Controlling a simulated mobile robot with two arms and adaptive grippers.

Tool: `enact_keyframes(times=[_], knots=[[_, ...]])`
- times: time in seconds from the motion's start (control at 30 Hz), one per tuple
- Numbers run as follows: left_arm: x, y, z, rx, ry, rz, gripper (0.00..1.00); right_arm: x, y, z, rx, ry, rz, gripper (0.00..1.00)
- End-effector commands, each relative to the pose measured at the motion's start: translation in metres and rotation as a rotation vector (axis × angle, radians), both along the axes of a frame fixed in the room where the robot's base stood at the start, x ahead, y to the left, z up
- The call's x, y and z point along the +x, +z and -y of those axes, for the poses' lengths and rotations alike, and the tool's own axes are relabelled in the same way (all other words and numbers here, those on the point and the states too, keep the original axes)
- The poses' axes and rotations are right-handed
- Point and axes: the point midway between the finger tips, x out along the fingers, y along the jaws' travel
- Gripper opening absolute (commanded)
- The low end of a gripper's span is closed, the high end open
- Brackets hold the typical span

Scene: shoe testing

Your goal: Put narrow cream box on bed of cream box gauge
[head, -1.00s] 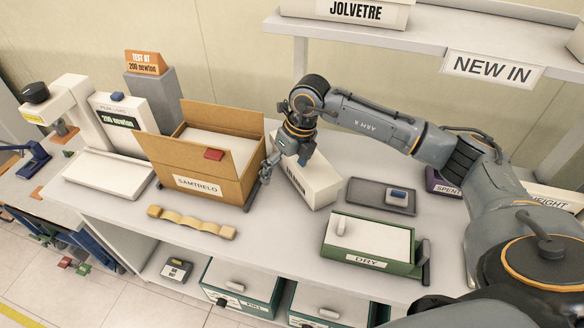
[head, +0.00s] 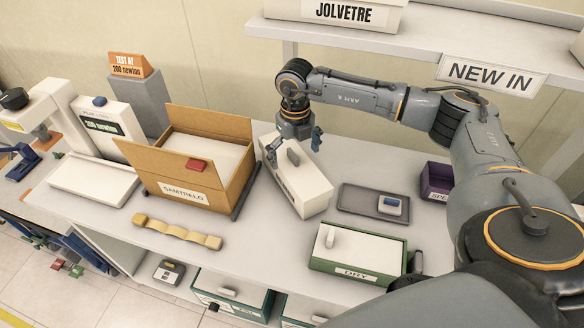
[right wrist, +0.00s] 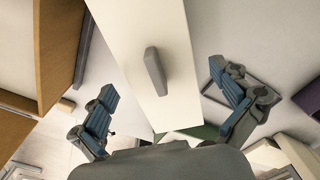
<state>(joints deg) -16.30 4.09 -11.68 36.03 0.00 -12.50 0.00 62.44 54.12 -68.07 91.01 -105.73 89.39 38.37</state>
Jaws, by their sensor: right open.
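The narrow cream box (head: 309,190) lies on the table right of the open cardboard carton, with a grey handle (head: 293,157) on top. It also shows in the right wrist view (right wrist: 135,30), running between the fingers with its handle upright in view. My right gripper (head: 293,147) is open above the far end of the box, its fingers spread to either side; they look apart from it. The gauge with a dark display (head: 109,123) stands at the left, and its flat cream bed (head: 92,182) is bare. My left gripper is not in view.
The cardboard carton (head: 190,190), with a red block on it, stands between box and gauge. A wavy yellow piece (head: 178,233) lies in front. A grey tray (head: 360,204), a green DRY box (head: 357,255) and a purple bin (head: 436,180) are at the right. A shelf hangs behind.

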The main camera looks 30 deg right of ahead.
Motion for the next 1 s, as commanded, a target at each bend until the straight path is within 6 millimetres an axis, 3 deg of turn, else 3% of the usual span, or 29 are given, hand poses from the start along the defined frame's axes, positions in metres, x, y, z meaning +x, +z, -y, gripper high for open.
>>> enact_keyframes(times=[0.33, 0.63, 0.93, 1.0], knots=[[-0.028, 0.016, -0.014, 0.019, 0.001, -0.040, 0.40, 0.007, -0.046, 0.000, 0.000, 0.001, -0.002, 1.00], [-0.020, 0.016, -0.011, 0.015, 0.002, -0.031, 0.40, 0.008, -0.052, 0.000, 0.002, 0.002, 0.002, 1.00], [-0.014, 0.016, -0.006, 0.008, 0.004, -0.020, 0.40, 0.008, -0.052, 0.000, 0.001, 0.002, 0.001, 0.41], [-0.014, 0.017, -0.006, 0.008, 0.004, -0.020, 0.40, 0.008, -0.052, 0.000, 0.002, 0.002, 0.002, 0.36]])
